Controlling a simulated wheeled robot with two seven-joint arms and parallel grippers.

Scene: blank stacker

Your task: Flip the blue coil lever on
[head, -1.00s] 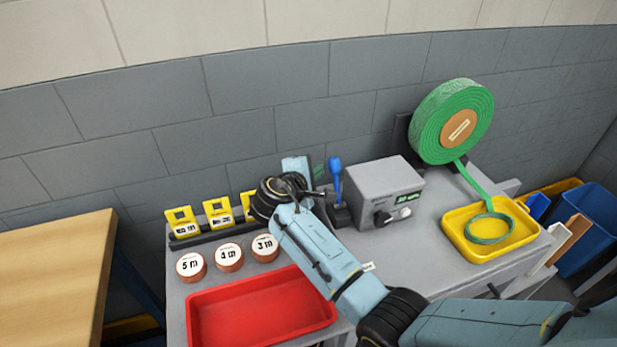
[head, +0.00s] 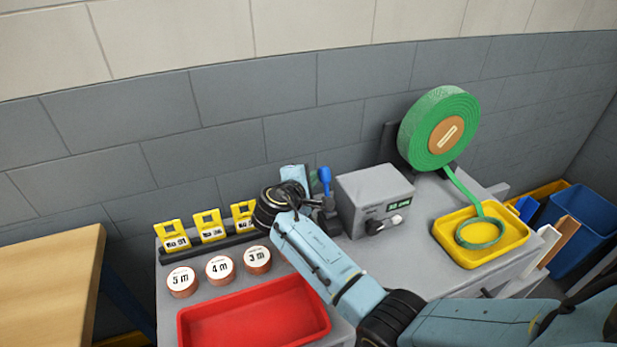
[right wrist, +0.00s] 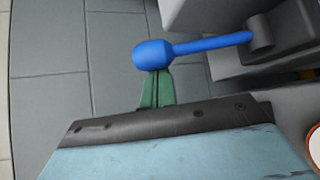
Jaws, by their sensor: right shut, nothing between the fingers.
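The blue lever (head: 325,181) stands nearly upright from a dark base (head: 328,223), left of the grey control box (head: 375,200). In the right wrist view its rounded knob (right wrist: 153,55) and thin shaft (right wrist: 212,43) show. My right gripper (head: 313,182) is just left of the lever at knob height, partly hidden by its own wrist. In the right wrist view its green fingertips (right wrist: 157,88) are shut together and empty, right beside the knob. I cannot tell whether they touch it. My left gripper is not in view.
Yellow tags (head: 210,226) stand in a rack, with labelled rolls (head: 220,269) before it. A red tray (head: 255,312) lies in front. A green coil (head: 440,128) feeds a strip into a yellow tray (head: 515,240) at the right.

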